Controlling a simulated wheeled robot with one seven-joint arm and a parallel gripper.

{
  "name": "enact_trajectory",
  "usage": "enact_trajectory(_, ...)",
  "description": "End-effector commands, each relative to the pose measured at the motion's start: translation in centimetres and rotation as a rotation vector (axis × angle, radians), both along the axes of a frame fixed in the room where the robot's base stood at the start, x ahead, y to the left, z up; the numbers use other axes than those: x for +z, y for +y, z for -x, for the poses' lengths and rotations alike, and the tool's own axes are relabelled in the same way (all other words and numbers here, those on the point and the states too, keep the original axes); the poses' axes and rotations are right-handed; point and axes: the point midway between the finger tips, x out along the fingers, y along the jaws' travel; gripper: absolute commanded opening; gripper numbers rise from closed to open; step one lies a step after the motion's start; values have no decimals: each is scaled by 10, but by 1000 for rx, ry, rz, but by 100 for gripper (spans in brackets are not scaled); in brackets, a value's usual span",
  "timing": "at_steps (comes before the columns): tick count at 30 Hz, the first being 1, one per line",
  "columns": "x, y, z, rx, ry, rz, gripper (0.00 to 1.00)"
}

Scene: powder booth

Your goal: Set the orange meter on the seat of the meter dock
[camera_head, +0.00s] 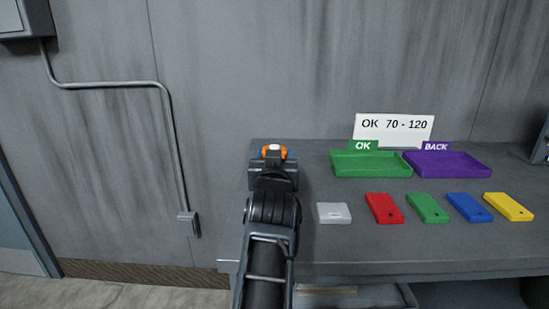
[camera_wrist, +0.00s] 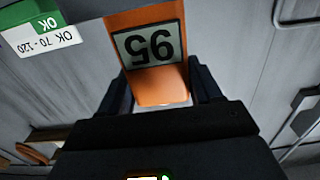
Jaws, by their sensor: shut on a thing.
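The orange meter (camera_head: 267,153) is held in my gripper (camera_head: 273,165), above the left end of the bench in the head view. In the wrist view the orange meter (camera_wrist: 160,88) stands between the two dark fingers of my gripper (camera_wrist: 162,95), which are shut on its sides. Its display reads 95, upside down in that view. I cannot clearly identify the meter dock. A small light grey block (camera_head: 334,212) lies on the bench just right of my arm, but I cannot tell if it is the dock. My arm hides part of the bench's left end.
The grey bench (camera_head: 400,245) carries a green OK tray (camera_head: 370,171), a purple BACK tray (camera_head: 450,172) and a white card (camera_head: 394,129) reading OK 70 - 120. Red (camera_head: 383,208), green (camera_head: 427,208), blue (camera_head: 469,207) and yellow (camera_head: 508,207) plates lie in front.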

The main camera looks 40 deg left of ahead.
Motion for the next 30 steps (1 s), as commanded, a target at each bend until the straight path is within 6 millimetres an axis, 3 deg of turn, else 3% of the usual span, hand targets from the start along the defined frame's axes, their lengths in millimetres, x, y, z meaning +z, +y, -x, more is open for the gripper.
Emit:
enact_trajectory(3,-1,0,0,0,-1,-1,23)
enact_trajectory(4,-1,0,0,0,-1,-1,67)
enact_trajectory(12,-1,0,0,0,-1,-1,93)
enact_trajectory(23,-2,-2,4,0,0,0,94)
enact_trajectory(30,-2,-19,29,0,-1,2,94)
